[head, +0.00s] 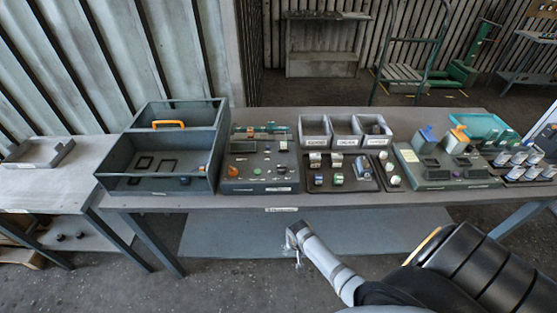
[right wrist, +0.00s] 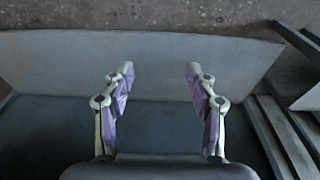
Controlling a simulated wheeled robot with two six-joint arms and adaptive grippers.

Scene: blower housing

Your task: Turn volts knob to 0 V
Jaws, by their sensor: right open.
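A dark panel (head: 256,187) with several small parts, an orange round one (head: 232,172) among them, stands on the table left of centre. The parts are too small to tell which is the volts knob or where it points. My right gripper (head: 298,262) hangs in front of the table's front edge, apart from the panel and below the table top. In the right wrist view its two purple-padded fingers (right wrist: 160,73) are spread, with nothing between them. My left gripper is not in view.
The long grey table (head: 220,203) also holds a two-part dark crate (head: 150,193), three grey bins (head: 345,140), and a green-grey board (head: 455,186) with blocks. A shelf plate (head: 225,240) lies low under the table. The floor in front is clear.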

